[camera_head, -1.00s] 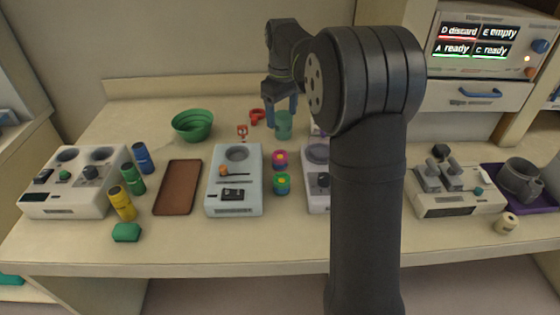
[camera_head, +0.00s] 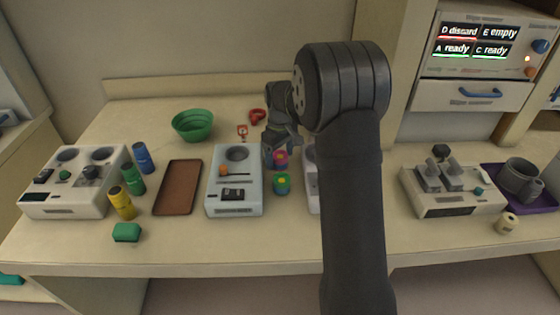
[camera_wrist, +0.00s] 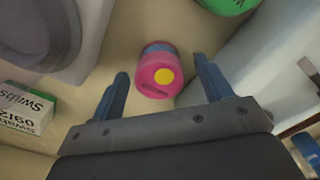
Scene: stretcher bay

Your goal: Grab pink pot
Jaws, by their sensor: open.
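The pink pot (camera_wrist: 154,77) is a small round pot with a yellow dot on its lid and a blue band, on the counter in the wrist view. In the head view the pink pot (camera_head: 281,158) stands just right of the pale blue device, close to my gripper. My gripper (camera_wrist: 160,82) is open, its two blue fingers apart with the pot between and slightly beyond their tips. In the head view my gripper (camera_head: 270,155) is low over the counter, partly hidden by its own wrist.
A green pot (camera_head: 282,184) stands just in front of the pink one. The pale blue device (camera_head: 234,182) is on the left and a grey device (camera_head: 312,180) on the right, mostly behind my arm. A swabs box (camera_wrist: 27,108) lies at left in the wrist view.

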